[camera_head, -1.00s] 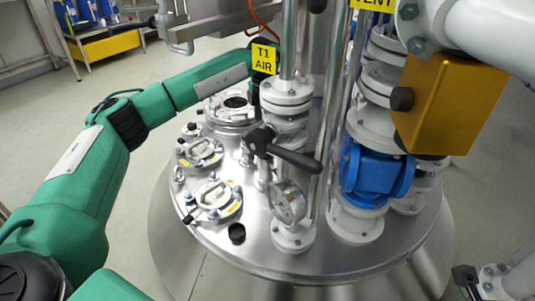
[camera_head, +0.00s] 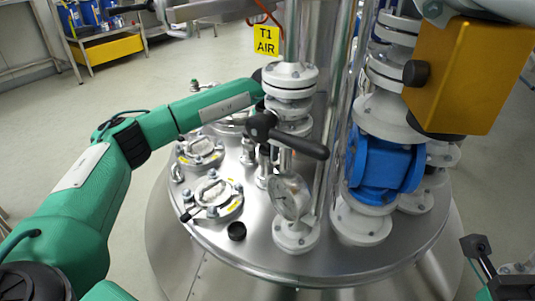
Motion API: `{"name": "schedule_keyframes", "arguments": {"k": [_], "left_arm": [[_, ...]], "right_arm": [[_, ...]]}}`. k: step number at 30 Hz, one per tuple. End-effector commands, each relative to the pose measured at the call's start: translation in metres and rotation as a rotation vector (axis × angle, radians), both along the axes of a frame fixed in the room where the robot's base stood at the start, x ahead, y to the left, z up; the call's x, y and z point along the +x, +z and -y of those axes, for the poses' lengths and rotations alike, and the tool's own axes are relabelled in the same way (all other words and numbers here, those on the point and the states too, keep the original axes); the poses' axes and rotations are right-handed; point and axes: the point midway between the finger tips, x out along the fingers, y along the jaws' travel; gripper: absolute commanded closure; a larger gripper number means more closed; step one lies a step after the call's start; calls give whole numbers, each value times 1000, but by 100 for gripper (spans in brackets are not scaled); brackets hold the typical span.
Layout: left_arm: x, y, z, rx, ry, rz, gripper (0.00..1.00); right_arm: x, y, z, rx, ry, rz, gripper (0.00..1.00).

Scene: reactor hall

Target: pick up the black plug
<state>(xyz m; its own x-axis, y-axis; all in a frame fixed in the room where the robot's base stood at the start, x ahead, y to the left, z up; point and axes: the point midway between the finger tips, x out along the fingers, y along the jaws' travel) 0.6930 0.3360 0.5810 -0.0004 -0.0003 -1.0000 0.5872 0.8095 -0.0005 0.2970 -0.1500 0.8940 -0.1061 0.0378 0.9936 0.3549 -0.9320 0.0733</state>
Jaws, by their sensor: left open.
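The black plug (camera_head: 236,231) is a small, dark, round piece on the front left part of the shiny vessel lid (camera_head: 270,268). It stands apart from the fittings around it. My green left arm comes in from the left and reaches behind the valve with the black lever. My left gripper (camera_head: 262,160) is mostly hidden behind that valve and its pipe. It is open, behind and to the right of the plug, and not touching it.
A clamped hatch (camera_head: 213,197) lies just behind the plug. A blue valve (camera_head: 384,170) and yellow box (camera_head: 455,75) are farther right. The lid's front rim is clear.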

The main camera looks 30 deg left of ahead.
Motion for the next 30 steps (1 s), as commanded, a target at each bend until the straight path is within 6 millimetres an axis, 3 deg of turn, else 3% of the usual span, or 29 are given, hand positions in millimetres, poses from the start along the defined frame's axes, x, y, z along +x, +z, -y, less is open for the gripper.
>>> {"name": "schedule_keyframes", "arguments": {"k": [5,12,22,25,30], "left_arm": [[0,0,0,0,0,0,26],[0,1,0,0,0,0,73],[0,7,0,0,0,1,74],[1,21,0,0,0,2,74],[1,55,0,0,-1,2,74]], "right_arm": [[0,1,0,0,0,0,83],[0,1,0,0,0,0,83],[-1,4,0,1,-1,3,83],[-2,9,3,5,-6,7,83],[2,-3,12,1,-39,-48,83]]}}
